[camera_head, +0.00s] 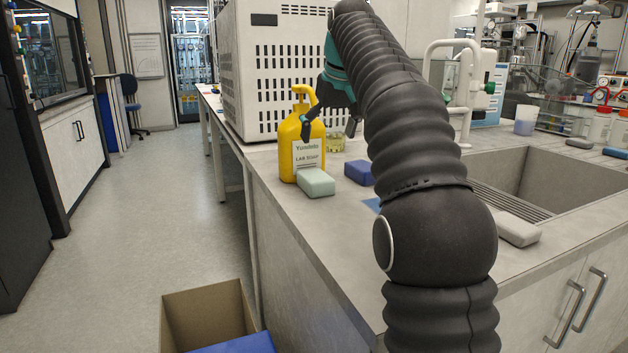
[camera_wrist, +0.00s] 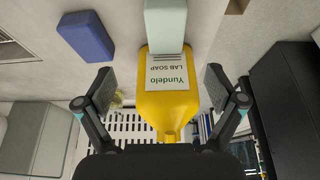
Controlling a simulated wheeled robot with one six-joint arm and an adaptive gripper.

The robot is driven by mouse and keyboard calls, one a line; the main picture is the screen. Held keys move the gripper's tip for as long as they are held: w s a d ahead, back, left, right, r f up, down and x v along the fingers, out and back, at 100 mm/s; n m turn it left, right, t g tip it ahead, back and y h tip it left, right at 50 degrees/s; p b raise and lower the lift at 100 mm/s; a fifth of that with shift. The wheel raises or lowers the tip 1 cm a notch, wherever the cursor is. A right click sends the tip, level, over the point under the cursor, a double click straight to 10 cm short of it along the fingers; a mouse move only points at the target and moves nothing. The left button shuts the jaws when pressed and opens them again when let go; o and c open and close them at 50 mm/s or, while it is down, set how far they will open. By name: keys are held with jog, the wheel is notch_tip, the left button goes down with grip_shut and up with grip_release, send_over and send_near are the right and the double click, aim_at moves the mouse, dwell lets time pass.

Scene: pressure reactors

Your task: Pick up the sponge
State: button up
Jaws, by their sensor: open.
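A pale green block (camera_head: 315,182), which looks like a sponge, lies on the counter against the front of a yellow soap bottle (camera_head: 300,151). A blue block (camera_head: 359,172) lies to its right, and a light grey block (camera_head: 517,229) lies by the sink; I cannot tell which is the sponge meant. My gripper (camera_head: 331,124) is open and empty near the bottle's upper part. In the wrist view, the bottle (camera_wrist: 168,103) shows between the open fingers (camera_wrist: 160,87), with the green block (camera_wrist: 165,22) beyond it and the blue block (camera_wrist: 86,36) to the left.
A white perforated cabinet (camera_head: 275,75) stands behind the bottle. A small glass vessel (camera_head: 336,143) is near the blue block. The sink (camera_head: 560,180) is at right. An open cardboard box (camera_head: 205,310) stands on the floor, left of the counter. The aisle floor (camera_head: 150,190) is clear.

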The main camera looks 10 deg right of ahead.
aim_at(316, 175)
jog(key=b+x, duration=0.1)
jog(key=x, duration=0.6)
jog(key=shift+a+f, duration=0.2)
jog(key=x, duration=0.3)
jog(key=b+x, duration=0.1)
jog(key=x, duration=0.1)
jog(key=shift+a+f, duration=0.1)
jog(key=shift+a, duration=0.25)
jog(key=c, duration=1.1)
jog(key=shift+r+p, duration=0.3)
jog(key=shift+r, duration=0.55)
jog(key=s+a, duration=0.3)
jog(key=a, duration=0.5)
jog(key=s+a+b, duration=0.1)
jog(key=s+a, duration=0.2)
jog(key=a, duration=0.6)
jog(key=shift+s, duration=0.15)
